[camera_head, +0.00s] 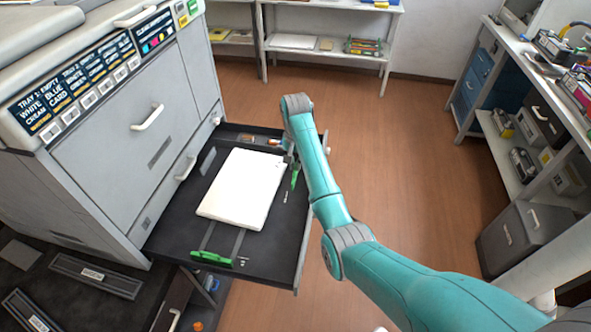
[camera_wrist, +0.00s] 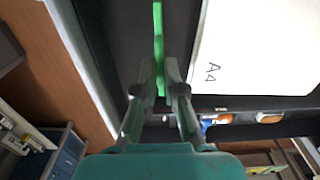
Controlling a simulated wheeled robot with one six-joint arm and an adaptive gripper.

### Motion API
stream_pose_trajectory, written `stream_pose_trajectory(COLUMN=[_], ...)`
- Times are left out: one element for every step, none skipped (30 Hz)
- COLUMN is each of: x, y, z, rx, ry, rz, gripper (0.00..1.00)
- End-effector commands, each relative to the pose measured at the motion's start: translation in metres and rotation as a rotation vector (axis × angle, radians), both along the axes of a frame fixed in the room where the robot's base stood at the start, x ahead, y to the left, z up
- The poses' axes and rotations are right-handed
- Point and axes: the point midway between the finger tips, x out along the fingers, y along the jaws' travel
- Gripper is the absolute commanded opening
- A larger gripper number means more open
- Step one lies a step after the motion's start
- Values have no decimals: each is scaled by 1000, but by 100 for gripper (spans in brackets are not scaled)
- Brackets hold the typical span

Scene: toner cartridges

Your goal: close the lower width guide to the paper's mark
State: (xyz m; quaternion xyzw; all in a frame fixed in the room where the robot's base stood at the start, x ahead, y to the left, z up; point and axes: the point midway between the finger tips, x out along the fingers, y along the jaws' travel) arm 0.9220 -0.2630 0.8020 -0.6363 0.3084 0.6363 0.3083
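A white paper stack (camera_head: 241,190) lies in the open dark tray (camera_head: 180,228); it also shows in the wrist view (camera_wrist: 255,45), marked "A4". A green guide (camera_head: 295,176) stands beside the paper's right side in the head view. In the wrist view this guide (camera_wrist: 158,35) is a narrow upright strip, with a dark gap between it and the paper. My gripper (camera_wrist: 159,72) has its fingertips close against both sides of the guide, shut on it. Another green guide (camera_head: 211,258) lies at the tray's near end, apart from the paper. My gripper's tips are partly hidden in the head view.
The printer (camera_head: 120,130) stands left of the tray, with a panel of tray text. Small orange and blue items (camera_wrist: 222,119) lie in a compartment at the tray's far end. Wooden floor (camera_head: 400,150) is clear to the right. Shelves (camera_head: 515,160) stand at far right.

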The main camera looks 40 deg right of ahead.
Motion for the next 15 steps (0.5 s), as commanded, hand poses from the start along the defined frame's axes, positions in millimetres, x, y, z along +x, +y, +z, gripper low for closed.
stream_pose_trajectory(x=[0,0,0,0,0,1,1,2,4,6,7,9,10,11,13], y=[0,0,0,0,0,0,1,2,3,4,5,7,8,9,10], z=[0,0,0,0,0,0,0,0,1,1,1,0,0,0,0], rx=[0,0,0,0,0,0,0,0,0,0,0,0,1,1,0], ry=[0,0,0,0,0,0,0,0,0,0,0,0,1,1,0], rz=[0,0,0,0,0,0,0,0,1,1,1,1,1,1,1], gripper=[0,0,0,0,0,0,0,0,0,0,0,0,0,0,0])
